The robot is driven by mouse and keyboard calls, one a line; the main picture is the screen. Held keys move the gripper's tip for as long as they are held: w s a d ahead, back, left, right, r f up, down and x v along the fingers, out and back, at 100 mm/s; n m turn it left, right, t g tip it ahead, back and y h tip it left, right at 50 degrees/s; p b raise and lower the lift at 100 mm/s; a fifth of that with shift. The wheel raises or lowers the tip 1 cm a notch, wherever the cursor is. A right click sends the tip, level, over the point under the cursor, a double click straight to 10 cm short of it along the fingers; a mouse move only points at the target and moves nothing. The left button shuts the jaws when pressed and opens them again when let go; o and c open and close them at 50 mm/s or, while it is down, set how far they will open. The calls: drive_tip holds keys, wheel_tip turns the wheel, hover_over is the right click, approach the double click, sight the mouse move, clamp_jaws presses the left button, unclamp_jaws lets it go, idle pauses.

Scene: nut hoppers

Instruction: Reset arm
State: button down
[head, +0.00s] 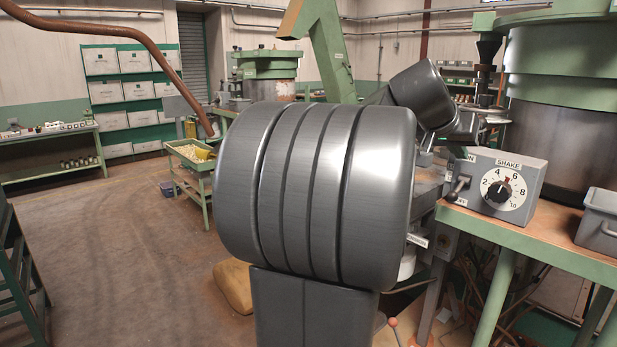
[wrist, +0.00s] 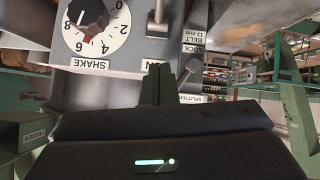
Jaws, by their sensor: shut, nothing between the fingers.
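My gripper (wrist: 172,78) shows in the wrist view with its two dark fingers close together and nothing held. The fingers point at the grey control box, whose SHAKE dial (wrist: 90,22) and small lever (wrist: 157,22) appear upside down. I see no clear contact between fingers and box. In the head view, the control box (head: 520,178) with its lever (head: 458,187) sits on the green bench at right. My large dark grey arm fills the middle of that view and reaches toward the box; the fingertips are hard to make out there.
The green-framed bench (head: 570,258) carries a grey bin (head: 602,222) and a large green-rimmed hopper (head: 560,95). A green cart (head: 190,165) stands at mid-left, and a brown pipe (head: 130,35) hangs above. The floor (head: 110,235) at left is mostly clear.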

drive_tip(key=shift+w+r, duration=0.2)
drive_tip(key=shift+r, duration=0.15)
drive_tip(key=shift+s+a+f+b, duration=0.15)
drive_tip(key=shift+s+f, duration=0.1)
drive_tip(key=shift+f, duration=0.35)
drive_tip(key=shift+s+f+b, duration=0.15)
drive_tip(key=shift+s+f, duration=0.1)
drive_tip(key=shift+f, duration=0.35)
drive_tip(key=shift+f+b, duration=0.15)
drive_tip(key=shift+b, duration=0.4)
drive_tip(key=shift+a+t+h+b, duration=0.15)
drive_tip(key=shift+t+h+b, duration=0.2)
drive_tip(key=shift+b, duration=0.55)
drive_tip(key=shift+b, duration=0.4)
drive_tip(key=b, duration=0.2)
drive_tip(key=t+h+b, duration=0.1)
drive_tip(key=b, duration=0.2)
drive_tip(key=shift+s+a+f, duration=0.1)
drive_tip(key=shift+s+a, duration=0.1)
drive_tip(key=shift+a, duration=0.2)
